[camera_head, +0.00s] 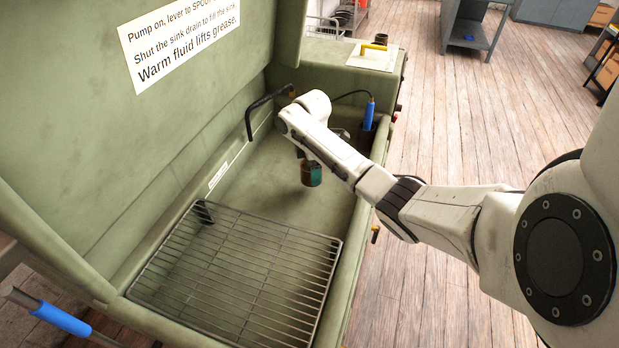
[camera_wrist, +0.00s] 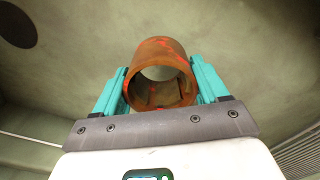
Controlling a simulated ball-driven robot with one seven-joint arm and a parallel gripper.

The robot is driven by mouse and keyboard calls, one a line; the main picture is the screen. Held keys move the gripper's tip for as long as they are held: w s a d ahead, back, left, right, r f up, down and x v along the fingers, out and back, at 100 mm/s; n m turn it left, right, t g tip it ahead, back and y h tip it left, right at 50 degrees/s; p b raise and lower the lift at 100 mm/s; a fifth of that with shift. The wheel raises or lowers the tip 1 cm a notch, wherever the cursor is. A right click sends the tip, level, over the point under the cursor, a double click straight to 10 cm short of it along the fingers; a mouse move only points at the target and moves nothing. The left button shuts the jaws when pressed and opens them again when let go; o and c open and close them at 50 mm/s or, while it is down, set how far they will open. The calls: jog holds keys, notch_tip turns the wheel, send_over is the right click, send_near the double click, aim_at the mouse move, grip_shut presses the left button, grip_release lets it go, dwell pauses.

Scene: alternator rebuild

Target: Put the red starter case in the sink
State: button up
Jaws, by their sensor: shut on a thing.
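The starter case (camera_wrist: 158,52) is a rusty, open-ended cylinder with patches of red paint. In the wrist view my gripper (camera_wrist: 162,78) has its two teal fingers closed on opposite sides of the case's wall. In the head view my gripper (camera_head: 311,174) hangs low inside the sink (camera_head: 262,178), a green basin with an open lid. It is over the bare part, beyond the wire rack. The case is small and partly hidden by the fingers there. I cannot tell whether it touches the sink floor.
A wire rack (camera_head: 240,272) covers the near part of the sink. A black bent spout (camera_head: 250,118) stands at the left wall, and a blue-handled tool (camera_head: 369,112) at the far right corner. The wrist view shows a dark round spot (camera_wrist: 16,25) on the basin.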

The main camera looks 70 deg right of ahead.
jog(key=shift+d+f, duration=0.1)
jog(key=shift+f, duration=2)
jog(key=o, duration=1.7)
jog(key=shift+f, duration=0.1)
notch_tip(320, 180, up, 12)
